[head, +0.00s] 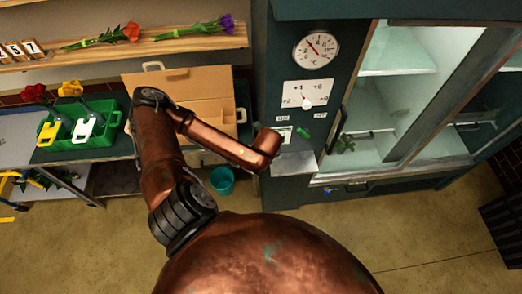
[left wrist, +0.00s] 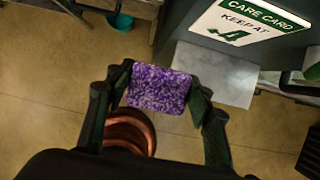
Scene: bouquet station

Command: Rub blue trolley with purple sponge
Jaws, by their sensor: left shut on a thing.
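In the left wrist view my left gripper (left wrist: 161,84) is shut on the purple sponge (left wrist: 160,92), a speckled block held between its two dark fingers. The sponge is in the air above the floor, apart from the grey ledge. In the head view my left arm reaches toward the cabinet, and its gripper and the sponge are hidden. No clearly blue trolley shows; at the far left edge a small blue and yellow frame (head: 9,184) is cut off, and I cannot tell if it is part of the trolley. My right gripper is not in view.
A dark green glass-door cabinet (head: 300,140) with a dial stands right, with a grey ledge (head: 292,176) on its front. A teal bucket (head: 222,181) is on the floor. Floor in front is clear.

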